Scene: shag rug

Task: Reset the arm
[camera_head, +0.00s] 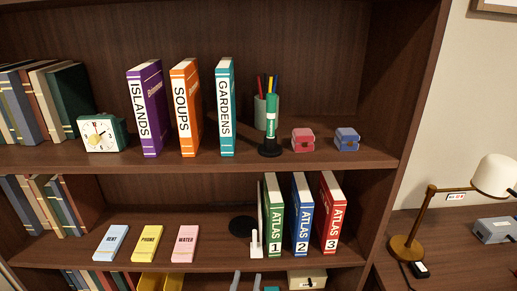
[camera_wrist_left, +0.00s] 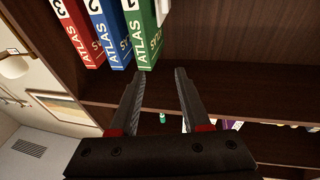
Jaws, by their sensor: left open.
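My left gripper (camera_head: 247,281) shows only as two grey fingertips at the bottom edge of the head view, in front of the lower shelf and a little left of the atlas books. In the left wrist view the same gripper (camera_wrist_left: 160,73) is open, with nothing between its fingers. That view is turned over, and the green atlas (camera_wrist_left: 140,30) appears just beyond the fingertips. Whether the fingers touch the shelf edge cannot be told. My right gripper is in neither view.
Atlas books, green (camera_head: 273,215), blue (camera_head: 301,213) and red (camera_head: 331,212), stand on the lower shelf (camera_head: 190,255) by a white bookend (camera_head: 256,244). Three small boxes, such as the pink one (camera_head: 185,243), lie left. A lamp (camera_head: 408,246) stands right.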

